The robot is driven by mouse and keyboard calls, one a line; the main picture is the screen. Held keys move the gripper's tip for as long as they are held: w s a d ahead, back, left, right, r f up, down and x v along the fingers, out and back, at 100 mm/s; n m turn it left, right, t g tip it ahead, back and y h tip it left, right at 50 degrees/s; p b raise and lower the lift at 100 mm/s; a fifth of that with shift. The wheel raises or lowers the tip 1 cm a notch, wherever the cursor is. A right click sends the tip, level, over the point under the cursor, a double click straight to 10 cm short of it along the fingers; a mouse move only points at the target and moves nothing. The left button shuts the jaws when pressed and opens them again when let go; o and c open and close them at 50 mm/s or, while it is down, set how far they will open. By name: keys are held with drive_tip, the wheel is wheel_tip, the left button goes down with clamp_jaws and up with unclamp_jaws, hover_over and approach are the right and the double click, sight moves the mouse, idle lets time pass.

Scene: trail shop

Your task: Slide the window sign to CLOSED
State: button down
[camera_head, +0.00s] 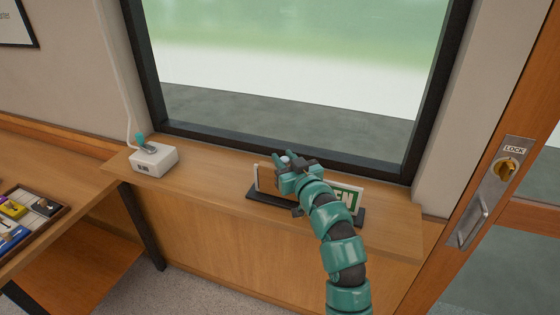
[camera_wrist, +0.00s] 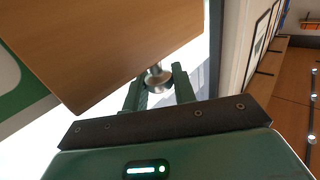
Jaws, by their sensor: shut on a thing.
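The window sign (camera_head: 347,197) stands upright in a dark base on the wooden sill below the window. A green panel with the white letters "EN" shows at its right; my gripper and arm hide the rest of the word. My gripper (camera_head: 284,163) is at the sign's upper left part. In the wrist view, my gripper (camera_wrist: 159,85) is shut on a round metal knob (camera_wrist: 156,76) beside a wooden panel (camera_wrist: 110,40). A piece of the green and white sign face (camera_wrist: 22,92) shows at the left there.
A white box with a teal lever (camera_head: 153,160) stands on the sill at left. A tray of small items (camera_head: 60,207) lies on the left counter. A door with a lock plate (camera_head: 490,190) is at right. The sill between box and sign is clear.

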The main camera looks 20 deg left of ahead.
sight(336, 183)
drive_tip(key=d+b, duration=0.6)
drive_tip(key=d, duration=0.7)
drive_tip(key=shift+s+d+b, duration=0.15)
drive_tip(key=shift+d+b, duration=0.15)
drive_tip(key=shift+b, duration=0.1)
drive_tip(key=c, duration=1.5)
unclamp_jaws()
drive_tip(key=o, duration=0.3)
drive_tip(key=shift+d+r, duration=0.1)
drive_tip(key=shift+d, duration=0.1)
drive_tip(key=shift+o, duration=0.2)
drive_tip(key=shift+s+a, duration=0.1)
